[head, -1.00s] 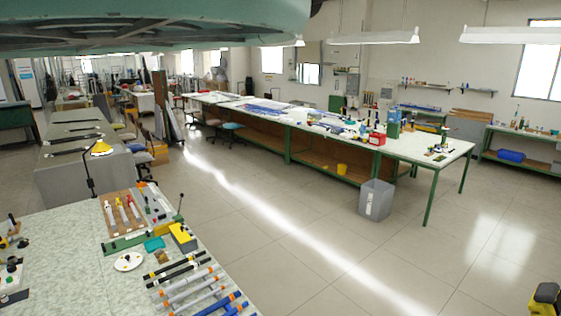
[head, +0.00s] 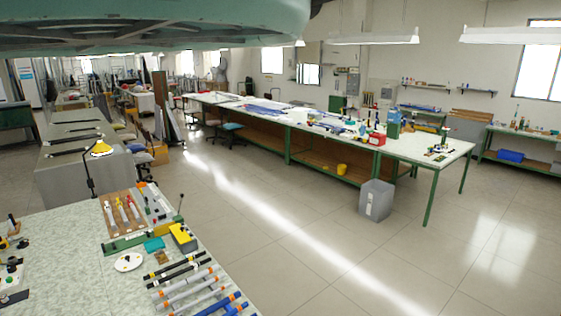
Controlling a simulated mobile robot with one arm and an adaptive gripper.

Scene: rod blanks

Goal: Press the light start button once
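At the left edge of the near bench (head: 60,270), in the head view, sits a pale control box (head: 9,281) with dark knobs or buttons and a small green spot. Behind it is another small group of black and yellow controls (head: 14,238). Both are small and partly cut by the picture edge. I cannot tell which of these, if any, is the light start button. My gripper is not in view.
A grey bin (head: 376,200) stands by the long table (head: 440,150). The floor between is clear.

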